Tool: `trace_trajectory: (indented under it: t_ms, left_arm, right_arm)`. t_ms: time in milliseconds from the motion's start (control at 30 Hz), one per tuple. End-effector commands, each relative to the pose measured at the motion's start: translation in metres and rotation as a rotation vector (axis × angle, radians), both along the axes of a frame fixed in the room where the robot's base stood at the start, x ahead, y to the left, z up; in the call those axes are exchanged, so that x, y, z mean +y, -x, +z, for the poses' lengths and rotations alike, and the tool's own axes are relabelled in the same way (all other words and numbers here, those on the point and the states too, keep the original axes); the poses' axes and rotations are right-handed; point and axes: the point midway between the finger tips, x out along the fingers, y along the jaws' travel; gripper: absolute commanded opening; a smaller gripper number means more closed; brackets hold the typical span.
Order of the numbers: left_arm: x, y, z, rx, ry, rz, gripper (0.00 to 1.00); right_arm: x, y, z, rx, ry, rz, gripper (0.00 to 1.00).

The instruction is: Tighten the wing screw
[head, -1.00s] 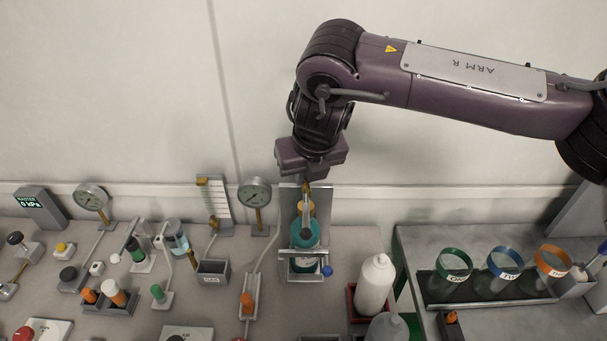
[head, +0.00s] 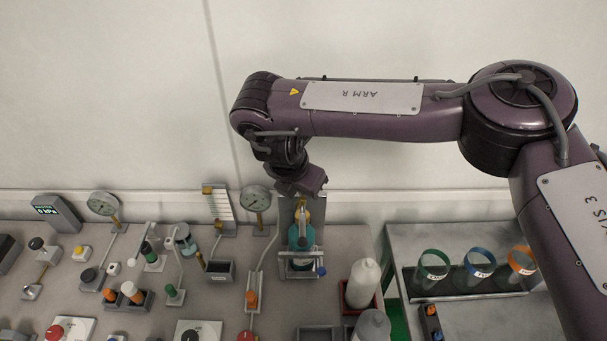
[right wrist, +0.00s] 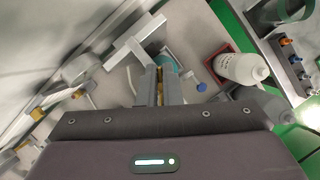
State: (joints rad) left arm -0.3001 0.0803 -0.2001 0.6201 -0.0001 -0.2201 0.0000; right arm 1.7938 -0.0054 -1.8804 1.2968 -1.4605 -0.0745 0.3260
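A teal tester (head: 301,236) stands upright in a grey metal stand with a tall back plate. A brass-yellow piece, which looks like the wing screw (head: 303,212), shows at its top. My right gripper (head: 302,199) points down over it. In the right wrist view, the two narrow fingers of the gripper (right wrist: 160,75) stand close together, with a yellow strip between them. I cannot tell whether they press on it. The teal body (right wrist: 168,63) shows just beyond the fingertips. My left gripper is not in view.
A blue knob (head: 322,271) sits at the stand's lower right. A pressure gauge (head: 256,198) stands close on the left, and a white bottle (head: 363,284) in a red tray on the right. Colour-rimmed jars (head: 481,263) stand on the right bench. The wall is close behind.

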Motion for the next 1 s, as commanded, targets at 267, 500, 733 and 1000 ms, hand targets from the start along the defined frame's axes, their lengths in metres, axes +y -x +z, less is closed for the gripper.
trace_trajectory:
  t_ms: [267, 500, 733, 1000]
  left_arm:
    - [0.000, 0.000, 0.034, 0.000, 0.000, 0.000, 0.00]
    - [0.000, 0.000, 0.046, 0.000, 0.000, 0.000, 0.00]
    - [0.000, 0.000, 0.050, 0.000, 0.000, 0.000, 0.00]
    - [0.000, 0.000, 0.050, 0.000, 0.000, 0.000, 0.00]
  right_arm:
    - [0.000, 0.001, 0.005, -0.001, 0.000, -0.202, 0.00]
    - [-0.001, 0.001, 0.003, -0.002, -0.001, -0.308, 0.00]
    - [-0.001, 0.002, 0.001, 0.000, -0.002, -0.348, 0.00]
    - [-0.001, 0.002, 0.000, 0.000, -0.003, -0.352, 0.00]
